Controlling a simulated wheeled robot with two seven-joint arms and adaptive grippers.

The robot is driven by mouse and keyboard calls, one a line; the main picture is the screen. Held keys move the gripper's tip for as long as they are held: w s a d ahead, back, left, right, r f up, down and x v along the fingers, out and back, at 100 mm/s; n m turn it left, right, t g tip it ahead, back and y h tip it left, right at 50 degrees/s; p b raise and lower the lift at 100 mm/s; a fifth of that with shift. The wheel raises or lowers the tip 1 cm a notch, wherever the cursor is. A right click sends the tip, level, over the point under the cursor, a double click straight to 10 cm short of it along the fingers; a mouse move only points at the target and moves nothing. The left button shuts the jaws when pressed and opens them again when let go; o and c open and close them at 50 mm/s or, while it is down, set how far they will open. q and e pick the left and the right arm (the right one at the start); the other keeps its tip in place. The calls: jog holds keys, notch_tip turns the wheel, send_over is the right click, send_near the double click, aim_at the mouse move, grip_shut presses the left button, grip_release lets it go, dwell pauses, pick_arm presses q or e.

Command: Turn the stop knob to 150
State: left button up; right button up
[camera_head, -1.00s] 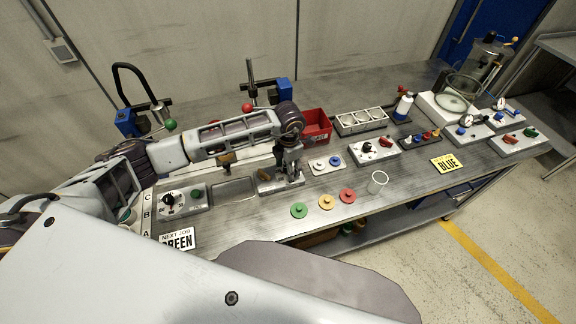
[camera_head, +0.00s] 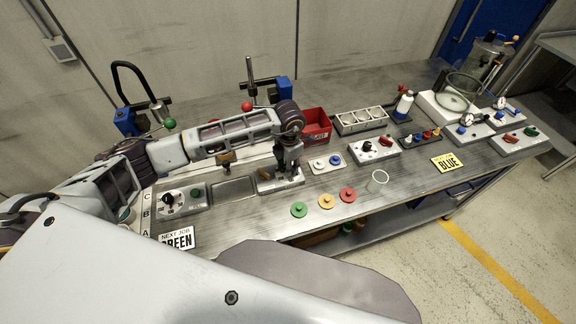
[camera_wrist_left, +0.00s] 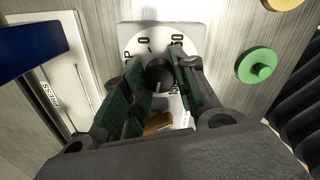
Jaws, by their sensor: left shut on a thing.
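The stop knob is a small black knob (camera_wrist_left: 158,74) on a white round dial (camera_wrist_left: 146,38) with black printed marks, among them a 0 and a 50; the rest is partly covered. My left gripper (camera_head: 287,175) reaches down over the knob's plate on the bench. In the wrist view its two green-padded fingers (camera_wrist_left: 160,84) stand on either side of the knob, shut on it. The knob's setting cannot be read clearly. A brown piece (camera_wrist_left: 158,122) lies between the fingers, nearer the palm. My right gripper is not in view.
Green (camera_head: 299,209), yellow (camera_head: 327,201) and red (camera_head: 347,195) discs lie in front of the plate. A panel with a black dial (camera_head: 168,198) stands to the left, a red bin (camera_head: 316,126) behind.

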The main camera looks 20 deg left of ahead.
pick_arm(q)
jog(key=n+b, duration=0.2)
jog(key=n, duration=0.1)
jog(key=shift+n, duration=0.3)
jog(key=n+b, duration=0.1)
jog(key=n, duration=0.2)
jog(key=shift+n, duration=0.6)
jog(key=shift+c, duration=0.2)
jog(key=o, duration=1.1)
jog(key=shift+c, duration=0.2)
